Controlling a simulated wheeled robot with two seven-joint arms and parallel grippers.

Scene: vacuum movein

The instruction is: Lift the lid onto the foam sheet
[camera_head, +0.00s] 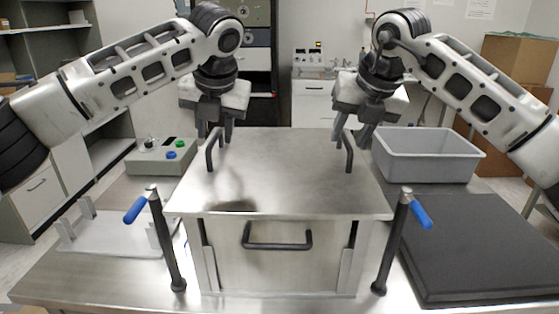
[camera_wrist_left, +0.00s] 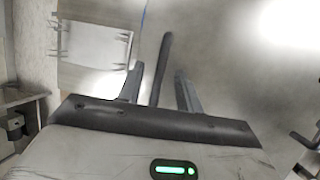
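The lid (camera_head: 285,180) is a flat steel plate lying on top of a steel box. It has two black bar handles, a left one (camera_head: 210,158) and a right one (camera_head: 350,158). The foam sheet (camera_head: 475,245) is a dark slab lying flat at the right. My left gripper (camera_head: 221,136) is at the left handle; in the left wrist view its open fingers (camera_wrist_left: 157,88) stand on either side of the handle bar (camera_wrist_left: 162,65), with gaps. My right gripper (camera_head: 351,140) is at the right handle, its fingers apart around the handle's top; contact is unclear.
Two upright black posts with blue levers, left (camera_head: 165,240) and right (camera_head: 392,245), stand at the box's front corners. A grey bin (camera_head: 428,168) stands behind the foam sheet. A button box (camera_head: 160,158) and a pale rack (camera_head: 108,232) are at the left.

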